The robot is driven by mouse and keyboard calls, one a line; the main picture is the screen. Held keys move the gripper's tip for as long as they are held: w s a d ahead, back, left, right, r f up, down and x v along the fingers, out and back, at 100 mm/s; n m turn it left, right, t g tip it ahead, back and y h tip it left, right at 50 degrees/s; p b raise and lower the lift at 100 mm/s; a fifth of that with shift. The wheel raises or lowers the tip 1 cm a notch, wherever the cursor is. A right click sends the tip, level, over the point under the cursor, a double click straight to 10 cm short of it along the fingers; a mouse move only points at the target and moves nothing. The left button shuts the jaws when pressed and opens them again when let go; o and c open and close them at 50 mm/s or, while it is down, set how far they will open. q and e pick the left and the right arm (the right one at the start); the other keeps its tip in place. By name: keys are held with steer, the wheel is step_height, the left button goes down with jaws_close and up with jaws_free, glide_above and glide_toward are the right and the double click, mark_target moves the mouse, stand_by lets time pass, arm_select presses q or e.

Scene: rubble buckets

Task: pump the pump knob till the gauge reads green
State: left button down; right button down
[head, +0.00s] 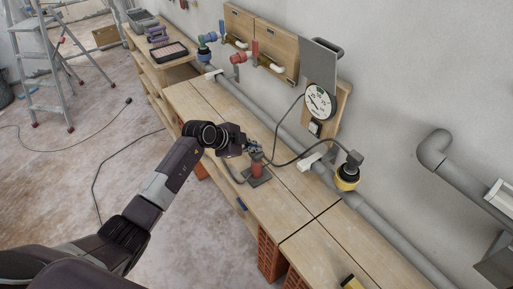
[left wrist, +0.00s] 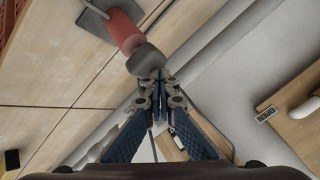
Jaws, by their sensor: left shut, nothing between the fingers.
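The pump (head: 257,169) has a red body on a dark base plate and stands upright on the wooden bench. In the left wrist view its grey rounded knob (left wrist: 147,59) tops the red body (left wrist: 125,30). My left gripper (head: 254,148) is at the top of the pump, shut and empty. Its closed fingertips (left wrist: 158,84) are right by the knob; I cannot tell whether they touch it. The round white gauge (head: 320,102) hangs on a wooden board on the wall; its needle is too small to read surely. My right gripper is out of view.
A grey pipe (head: 375,214) runs along the wall behind the bench (head: 195,105). Blue (head: 207,38) and red (head: 240,57) valves stand farther back. A ladder (head: 38,62) stands on the floor.

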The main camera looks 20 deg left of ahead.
arm_select(q)
steer(key=shift+s+f, duration=0.1)
steer(key=shift+f, duration=0.6)
steer(key=shift+r, duration=0.15)
stand_by(0.4)
steer(key=shift+r+p, duration=2.2)
steer(key=shift+p, duration=0.25)
step_height(320, 180, up, 5)
steer(key=p, duration=0.5)
steer(key=shift+p, duration=0.3)
stand_by(1.2)
